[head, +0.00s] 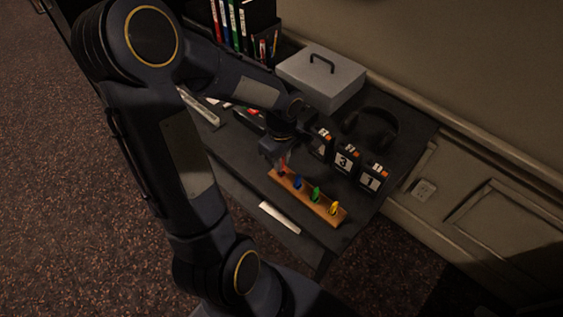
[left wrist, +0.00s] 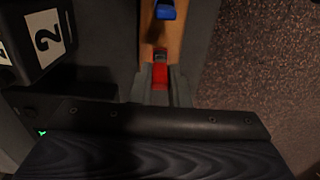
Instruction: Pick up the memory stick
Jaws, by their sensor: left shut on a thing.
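A red memory stick (head: 283,169) stands at the upper left end of a wooden strip holder (head: 326,209). A blue stick (head: 297,183), a green stick (head: 315,194) and a yellow stick (head: 334,208) stand in a row along the same holder. My left gripper (head: 280,161) reaches down over the red stick and is shut on it. In the left wrist view the red stick (left wrist: 160,76) sits between the fingertips (left wrist: 160,85), with the blue stick (left wrist: 165,10) beyond. I cannot tell whether the red stick is clear of its slot. My right gripper is not in view.
Numbered black blocks (head: 345,160) stand close behind the holder. Headphones (head: 371,129), a grey cash box (head: 321,76) and binders (head: 232,23) stand farther back. A white label (head: 280,217) lies by the desk's front edge.

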